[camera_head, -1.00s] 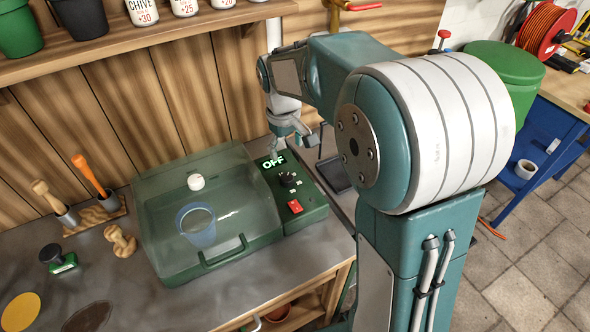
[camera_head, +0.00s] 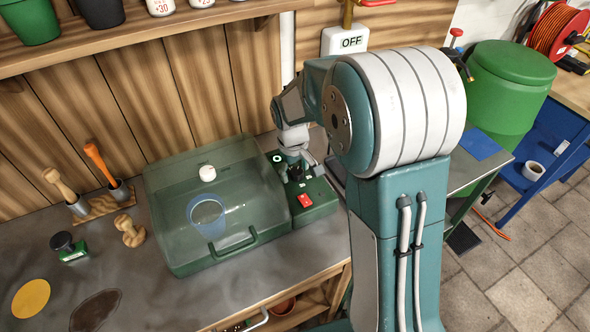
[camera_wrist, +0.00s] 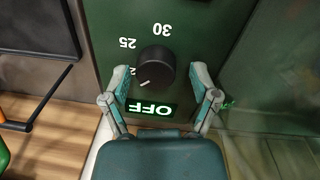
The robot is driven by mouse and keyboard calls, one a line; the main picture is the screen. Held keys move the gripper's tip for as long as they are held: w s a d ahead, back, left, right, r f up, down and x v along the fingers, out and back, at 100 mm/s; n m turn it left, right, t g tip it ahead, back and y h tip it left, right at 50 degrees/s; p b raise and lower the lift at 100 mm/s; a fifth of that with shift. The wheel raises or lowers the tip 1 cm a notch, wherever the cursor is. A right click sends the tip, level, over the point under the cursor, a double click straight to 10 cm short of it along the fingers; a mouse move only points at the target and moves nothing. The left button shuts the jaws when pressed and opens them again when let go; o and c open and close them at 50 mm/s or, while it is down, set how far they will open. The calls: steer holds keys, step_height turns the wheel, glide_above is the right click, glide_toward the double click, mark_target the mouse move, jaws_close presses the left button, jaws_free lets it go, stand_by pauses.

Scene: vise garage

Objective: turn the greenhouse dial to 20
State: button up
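The greenhouse's green control panel (camera_head: 318,212) is at the right of the clear-lidded greenhouse (camera_head: 232,232). Its black dial (camera_wrist: 154,68) shows in the wrist view, with a white pointer line toward the lower left. The numbers 30 and 25 appear upside down; another number is mostly hidden by the left finger. A lit display (camera_wrist: 150,110) reads OFF. My gripper (camera_wrist: 162,80) is open, one finger on each side of the dial, with visible gaps. In the head view my gripper (camera_head: 294,166) is over the panel and largely covers the dial.
A red switch (camera_head: 305,200) is on the panel in front of the dial. A blue cup (camera_head: 207,216) shows under the greenhouse lid. A shelf with pots runs above. A green bin (camera_head: 505,95) is at the right.

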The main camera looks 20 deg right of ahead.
steer(key=c, duration=0.7)
steer(key=shift+d, duration=0.15)
steer(key=shift+s+f+m, duration=0.15)
steer(key=shift+m, duration=1.35)
steer(key=o, duration=1.1)
steer(key=shift+o, duration=0.2)
